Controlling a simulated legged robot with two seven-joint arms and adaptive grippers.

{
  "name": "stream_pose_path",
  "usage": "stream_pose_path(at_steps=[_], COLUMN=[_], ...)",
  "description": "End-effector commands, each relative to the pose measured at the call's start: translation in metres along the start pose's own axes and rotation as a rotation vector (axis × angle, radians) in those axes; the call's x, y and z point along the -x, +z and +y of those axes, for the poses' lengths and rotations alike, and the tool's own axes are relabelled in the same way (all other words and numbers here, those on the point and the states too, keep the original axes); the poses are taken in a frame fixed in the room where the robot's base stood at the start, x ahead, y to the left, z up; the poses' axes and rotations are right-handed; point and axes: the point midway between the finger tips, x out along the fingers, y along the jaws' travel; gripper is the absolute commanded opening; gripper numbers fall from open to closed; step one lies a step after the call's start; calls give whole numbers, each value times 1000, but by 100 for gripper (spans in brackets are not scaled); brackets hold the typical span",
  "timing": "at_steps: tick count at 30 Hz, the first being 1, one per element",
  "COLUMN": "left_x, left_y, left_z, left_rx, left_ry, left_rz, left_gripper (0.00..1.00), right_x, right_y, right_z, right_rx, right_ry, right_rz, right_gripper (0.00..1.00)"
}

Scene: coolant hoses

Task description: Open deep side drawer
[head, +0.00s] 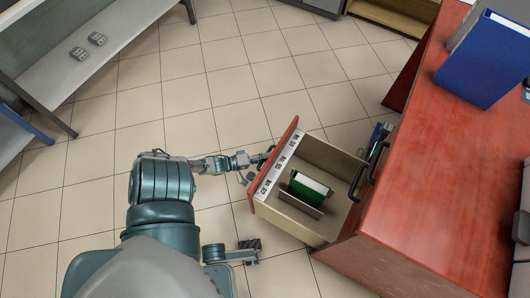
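The deep side drawer (327,157) stands pulled out from the red-brown wooden desk (440,180). Its inside is beige, and its red-brown front panel (290,131) faces left. A green folder or book with white pages (311,181) is inside. My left gripper (262,162) is at the outer side of the front panel, near its middle; its fingers are small and partly hidden, so its grip on a handle cannot be made out. My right gripper (250,245) is low, left of the drawer's near corner and apart from it; its fingers are too small to read.
Black handles (378,159) show at the desk's side, beside several small coloured items (380,134). A blue binder (484,62) stands on the desk. A grey bench (100,45) is at upper left. The tiled floor (200,95) between is clear.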

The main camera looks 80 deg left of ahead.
Motion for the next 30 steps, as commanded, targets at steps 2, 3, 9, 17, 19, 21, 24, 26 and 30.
stream_pose_path(at_steps=[2, 3, 9, 17, 19, 21, 24, 26, 30], left_x=[7, 12, 54, 103, 111, 115, 118, 118, 118], left_y=[0, 0, 0, -1, -2, -2, -2, -2, -2], left_z=[-1, -1, -3, -4, -4, -3, -3, -3, -3], left_rx=[0, 0, 3, 3, 3, 3, 3, 3, 3], left_ry=[-2, -3, -6, -5, -4, -3, -3, -3, -3], left_rz=[0, 0, 0, 0, 0, 0, 1, 0, 0], left_gripper=[41, 41, 41, 41, 41, 41, 41, 41, 41], right_x=[0, 0, -1, -2, -2, -2, -2, -2, -2], right_y=[-2, -2, -2, -2, -2, -2, -2, -2, -2], right_z=[0, 0, 0, -1, -1, -1, -1, -1, -1], right_rx=[0, 0, -1, -1, -1, -1, -1, -1, -1], right_ry=[-1, -1, -3, -4, -4, -4, -4, -4, -5], right_rz=[3, 4, 6, 7, 7, 7, 7, 7, 7], right_gripper=[40, 40, 40, 40, 40, 40, 40, 40, 40])
